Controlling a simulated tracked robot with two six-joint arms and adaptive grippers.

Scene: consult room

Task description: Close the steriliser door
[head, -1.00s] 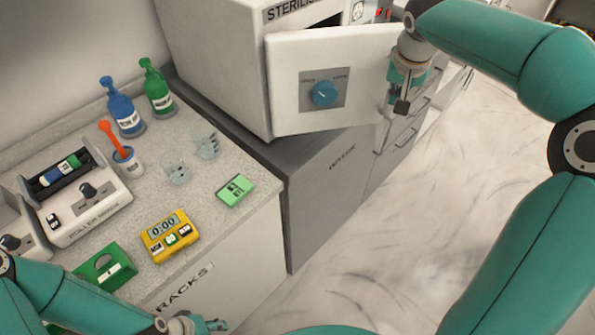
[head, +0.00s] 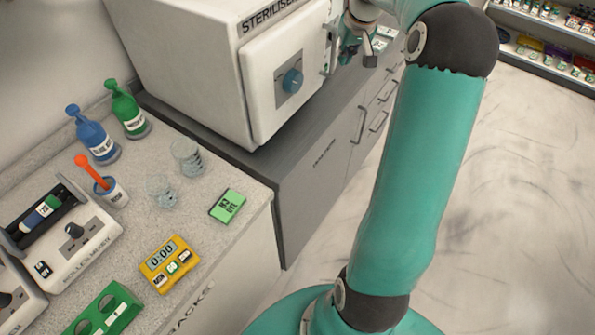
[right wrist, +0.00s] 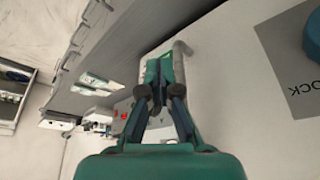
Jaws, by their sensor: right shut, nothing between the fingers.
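The steriliser (head: 185,70) is a white box on a grey cabinet. Its white door (head: 270,105), with a blue knob (head: 292,80) on a grey plate, lies against or almost against the front; I cannot tell whether a thin gap remains. A grey handle (head: 331,50) stands at the door's right edge. My right gripper (head: 358,55) is shut and empty beside that edge, close to the handle. In the right wrist view, its fingers (right wrist: 160,70) point towards the handle (right wrist: 182,48), with the door face at right; contact is unclear. My left gripper is out of view.
The left counter holds blue (head: 92,135) and green (head: 128,110) bottles, glass beakers (head: 187,155), a yellow timer (head: 168,264), a green box (head: 227,205) and a roller mixer (head: 75,250). Open floor (head: 480,200) lies right of the cabinet (head: 310,190).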

